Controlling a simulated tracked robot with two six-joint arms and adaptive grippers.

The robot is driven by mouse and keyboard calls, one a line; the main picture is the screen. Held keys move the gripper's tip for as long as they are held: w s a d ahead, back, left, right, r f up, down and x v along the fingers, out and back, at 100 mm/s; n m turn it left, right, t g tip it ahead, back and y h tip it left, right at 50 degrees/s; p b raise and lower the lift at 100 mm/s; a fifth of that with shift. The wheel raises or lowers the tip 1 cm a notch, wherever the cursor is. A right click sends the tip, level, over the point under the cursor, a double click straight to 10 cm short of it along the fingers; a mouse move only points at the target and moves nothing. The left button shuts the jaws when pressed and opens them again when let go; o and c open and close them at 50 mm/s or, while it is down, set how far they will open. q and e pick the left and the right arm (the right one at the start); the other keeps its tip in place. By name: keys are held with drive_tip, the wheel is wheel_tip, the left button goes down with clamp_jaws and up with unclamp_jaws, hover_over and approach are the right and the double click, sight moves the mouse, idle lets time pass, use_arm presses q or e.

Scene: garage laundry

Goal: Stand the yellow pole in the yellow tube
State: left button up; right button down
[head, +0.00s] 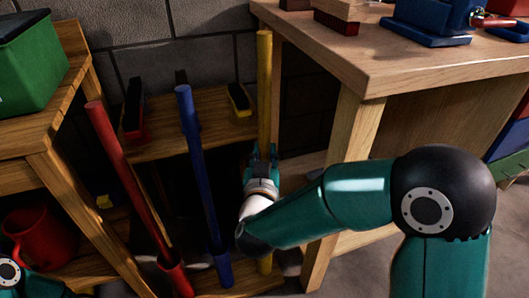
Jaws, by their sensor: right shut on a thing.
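The yellow pole (264,75) stands upright in front of the block wall, beside the workbench leg. Below my wrist a short yellow upright piece (265,264) shows near the rack's lower shelf, in line with the pole. I cannot tell whether this is the yellow tube, the pole's lower end, or both. My wrist and forearm hide the stretch between. Only a bit of my left arm shows at the lower left; its gripper is out of view.
A red pole (122,172) leans in a red tube (174,274), and a blue pole (197,155) leans in a blue tube (222,266), left of the yellow pole. The wooden workbench (390,65) stands close on the right.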

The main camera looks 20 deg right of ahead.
wheel_tip(320, 180, down, 7)
drive_tip(key=b, duration=0.5)
drive_tip(key=c, duration=0.9)
unclamp_jaws()
drive_tip(key=shift+r, duration=0.2)
drive_tip(key=v, duration=1.2)
drive_tip(key=shift+f, duration=0.1)
